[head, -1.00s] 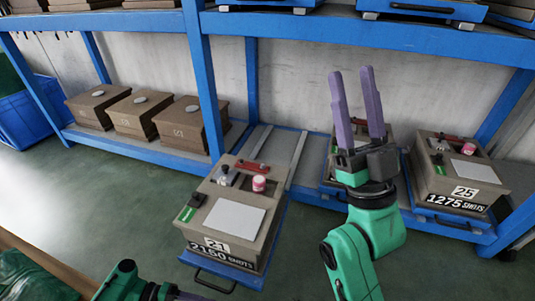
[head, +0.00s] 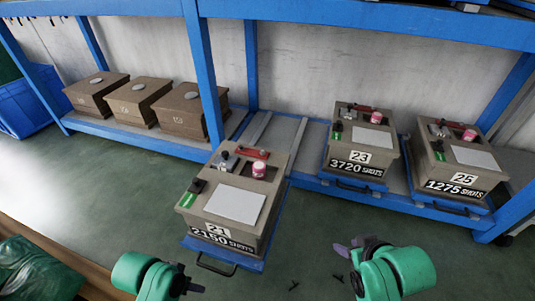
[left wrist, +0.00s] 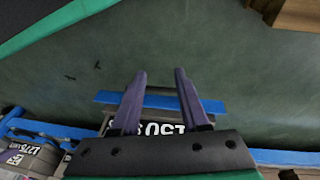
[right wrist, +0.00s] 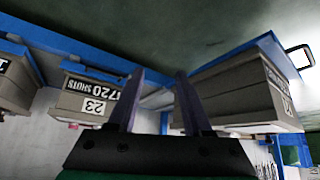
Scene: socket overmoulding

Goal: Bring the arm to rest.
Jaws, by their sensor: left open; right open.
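My right gripper (right wrist: 159,74) is open and empty, its two purple fingers apart in the right wrist view. In the head view its purple fingers (head: 350,249) are low in the picture, over the floor in front of the shelf, right of box 21. My left gripper (left wrist: 158,74) is open and empty in the left wrist view, with box 21's tray edge and label beyond its fingers. In the head view my left arm (head: 150,276) is at the bottom left, its fingers mostly hidden. Neither gripper touches anything visible.
Box 21 (head: 238,206) sits on a pulled-out blue tray with a handle. Boxes 23 (head: 357,158) and 25 (head: 455,185) stand on the blue shelf (head: 313,183). Brown boxes (head: 140,100) stand left. Two small dark things (head: 293,286) lie on the open green floor.

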